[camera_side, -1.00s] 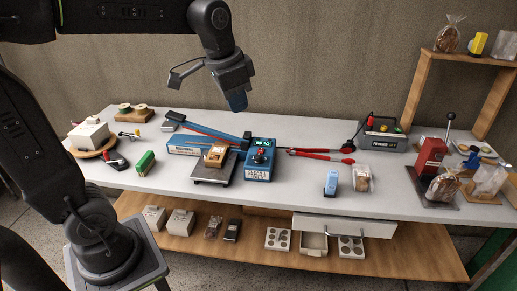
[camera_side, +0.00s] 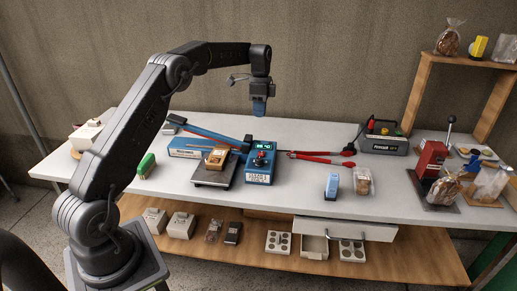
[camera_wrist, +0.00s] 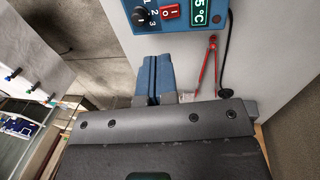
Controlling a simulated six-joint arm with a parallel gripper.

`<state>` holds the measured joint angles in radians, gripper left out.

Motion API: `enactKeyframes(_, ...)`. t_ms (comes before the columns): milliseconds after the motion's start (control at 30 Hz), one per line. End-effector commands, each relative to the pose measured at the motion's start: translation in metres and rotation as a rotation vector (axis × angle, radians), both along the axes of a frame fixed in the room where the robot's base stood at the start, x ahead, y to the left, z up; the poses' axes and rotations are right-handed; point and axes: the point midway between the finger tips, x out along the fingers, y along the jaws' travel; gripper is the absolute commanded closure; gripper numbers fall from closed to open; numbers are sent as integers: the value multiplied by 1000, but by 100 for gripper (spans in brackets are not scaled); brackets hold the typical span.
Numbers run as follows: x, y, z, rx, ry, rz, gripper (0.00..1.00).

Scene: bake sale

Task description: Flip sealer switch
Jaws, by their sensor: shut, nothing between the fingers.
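The sealer's blue control box (camera_side: 259,177) stands at the middle of the table, with a lit green display on top. In the wrist view the blue panel (camera_wrist: 192,34) shows a red rocker switch (camera_wrist: 171,13) between a black numbered dial (camera_wrist: 139,16) and the display (camera_wrist: 201,12). My gripper (camera_side: 258,114) points down above the box and apart from it. Its blue fingers (camera_wrist: 157,62) are together and empty, and in the wrist view they lie just below the panel's edge, short of the switch.
A scale (camera_side: 211,178) with a package stands left of the box. A blue-and-red arm (camera_side: 210,134) runs behind it. Red-handled tongs (camera_side: 318,157) lie to the right. A grey box (camera_side: 383,142) and a red lever machine (camera_side: 430,160) stand farther right. The front table area is mostly clear.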

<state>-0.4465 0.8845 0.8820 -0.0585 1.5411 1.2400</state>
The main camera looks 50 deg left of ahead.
Motion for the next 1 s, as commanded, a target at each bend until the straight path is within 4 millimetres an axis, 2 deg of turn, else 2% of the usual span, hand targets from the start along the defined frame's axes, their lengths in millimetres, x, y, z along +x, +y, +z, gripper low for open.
enactKeyframes(167, -4, -4, -26, -1, 4, 0, 100)
enactKeyframes(400, -10, -11, -76, -1, 4, 1, 100)
enactKeyframes(600, -14, -15, -110, 0, 2, 1, 100)
enactKeyframes(800, -17, -17, -129, 1, -1, 1, 100)
enactKeyframes(1000, -17, -17, -132, 2, -3, 1, 100)
